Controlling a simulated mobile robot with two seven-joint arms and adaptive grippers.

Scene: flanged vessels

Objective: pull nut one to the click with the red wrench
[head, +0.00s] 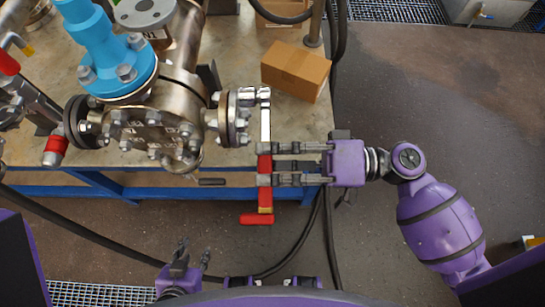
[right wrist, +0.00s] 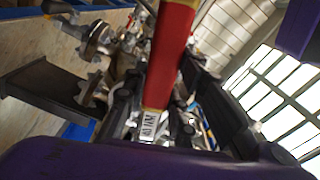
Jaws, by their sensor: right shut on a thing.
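The red wrench (head: 264,130) lies across the picture's vertical in the head view, with a silver shaft and a red handle. Its silver head (head: 249,93) is at the nuts on the right-hand flange (head: 230,118) of the metal vessel; I cannot tell how it sits on nut one. My right gripper (head: 266,165) is shut on the red handle. In the right wrist view the red handle (right wrist: 171,45) runs between the fingers, with a yellow band and a "40 NM" label. My left gripper (head: 194,250) is open and empty at the bottom, away from the vessel.
A cardboard box (head: 296,70) stands on the bench (head: 225,30), right of the flange. A red piece (head: 257,219) shows at the handle's lower end. Black hoses (head: 290,258) run over the floor. The floor at right is mostly clear.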

